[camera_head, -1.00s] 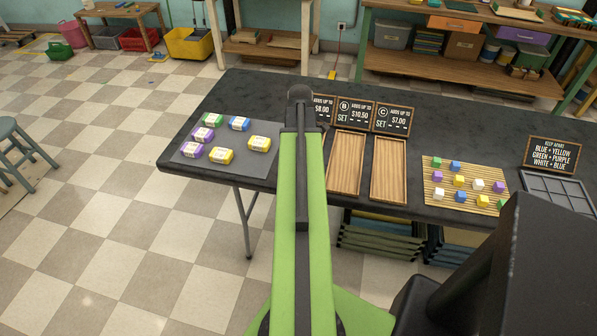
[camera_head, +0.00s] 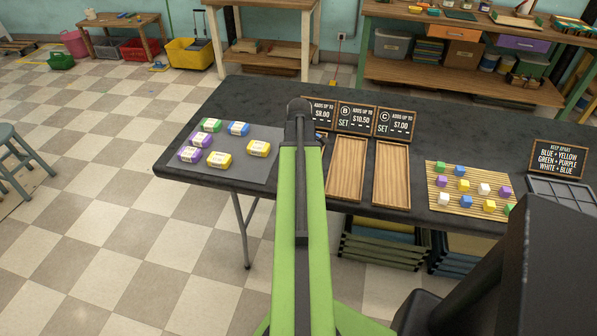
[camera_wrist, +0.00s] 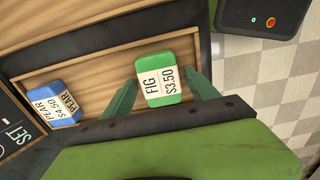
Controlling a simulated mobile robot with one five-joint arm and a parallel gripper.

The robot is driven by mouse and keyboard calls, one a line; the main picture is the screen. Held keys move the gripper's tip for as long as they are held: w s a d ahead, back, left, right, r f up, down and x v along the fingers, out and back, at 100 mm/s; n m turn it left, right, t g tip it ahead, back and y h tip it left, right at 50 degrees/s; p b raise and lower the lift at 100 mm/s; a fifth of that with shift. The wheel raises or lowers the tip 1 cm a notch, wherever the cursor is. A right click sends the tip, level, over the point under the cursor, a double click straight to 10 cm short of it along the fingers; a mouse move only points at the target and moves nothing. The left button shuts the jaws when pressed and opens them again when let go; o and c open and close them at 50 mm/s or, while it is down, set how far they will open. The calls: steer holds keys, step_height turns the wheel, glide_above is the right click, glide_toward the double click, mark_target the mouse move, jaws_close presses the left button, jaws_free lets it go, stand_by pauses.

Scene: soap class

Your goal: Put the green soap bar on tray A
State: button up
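A green soap bar (camera_wrist: 159,78) labelled FIG $3.50 lies level between my gripper's (camera_wrist: 162,77) two green fingers in the wrist view. The left fingertip is at the bar's edge; a thin gap may show at the right one. The bar is over or on a wooden tray (camera_wrist: 100,68), where a blue bar (camera_wrist: 52,103) labelled PEAR $4.50 lies to the left. In the head view my arm hides my gripper and most of the leftmost tray. Another green bar (camera_head: 210,125) lies on the grey mat (camera_head: 262,172).
The mat also holds a blue bar (camera_head: 238,128), purple bars (camera_head: 190,154) and yellow bars (camera_head: 220,160). Empty trays B (camera_head: 346,167) and C (camera_head: 392,175) stand right of my arm. A slatted board (camera_head: 434,196) with small coloured cubes is farther right.

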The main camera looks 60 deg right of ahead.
stand_by(0.3)
step_height(320, 180, up, 12)
steer(key=p, duration=1.2)
steer(key=shift+r, duration=0.2)
steer(key=w+a+m, duration=0.1)
steer(key=w+a, duration=1.6)
steer(key=a, duration=0.4)
steer(key=w+a+m, duration=0.1)
steer(key=w+a, duration=0.1)
steer(key=a, duration=1.3)
steer(key=w+a+m, duration=0.1)
steer(key=w+a, duration=0.1)
steer(key=a, duration=1.3)
steer(key=shift+w+m, duration=0.3)
